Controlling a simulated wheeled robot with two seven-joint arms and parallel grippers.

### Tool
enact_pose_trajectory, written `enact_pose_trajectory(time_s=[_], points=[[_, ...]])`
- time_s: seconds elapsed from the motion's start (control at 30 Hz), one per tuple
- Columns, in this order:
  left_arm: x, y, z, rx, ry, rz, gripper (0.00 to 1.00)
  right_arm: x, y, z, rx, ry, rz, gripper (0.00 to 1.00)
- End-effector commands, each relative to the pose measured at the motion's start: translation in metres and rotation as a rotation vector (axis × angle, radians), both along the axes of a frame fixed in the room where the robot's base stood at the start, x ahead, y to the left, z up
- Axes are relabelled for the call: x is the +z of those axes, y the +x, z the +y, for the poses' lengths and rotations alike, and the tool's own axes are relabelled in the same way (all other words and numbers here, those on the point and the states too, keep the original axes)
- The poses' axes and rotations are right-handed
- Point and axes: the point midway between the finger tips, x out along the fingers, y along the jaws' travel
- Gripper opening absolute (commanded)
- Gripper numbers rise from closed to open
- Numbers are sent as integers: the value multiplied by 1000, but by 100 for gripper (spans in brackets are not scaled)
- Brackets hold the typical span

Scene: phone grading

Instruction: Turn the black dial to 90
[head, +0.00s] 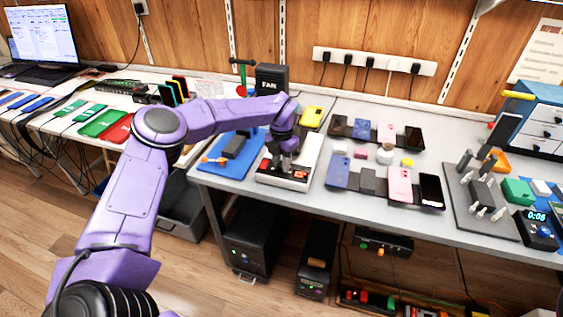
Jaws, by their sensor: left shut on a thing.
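My right gripper is out of view.
A blue mat (222,168) with a dark block lies left of the device. A black FAN box (271,79) stands behind. Several phones, such as a pink one (399,185), lie to the right. A grey fixture plate (463,205) and a timer (536,229) are further right.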

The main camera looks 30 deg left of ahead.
Motion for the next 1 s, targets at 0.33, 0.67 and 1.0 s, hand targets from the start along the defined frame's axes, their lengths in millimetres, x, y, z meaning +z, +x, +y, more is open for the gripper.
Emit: enact_pose_trajectory(time_s=[0.33,0.67,1.0], points=[[3,1,1,-324,1,-6,0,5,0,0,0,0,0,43],[3,2,1,-597,2,-7,0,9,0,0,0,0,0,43],[3,2,0,-759,1,-7,0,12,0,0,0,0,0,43]])
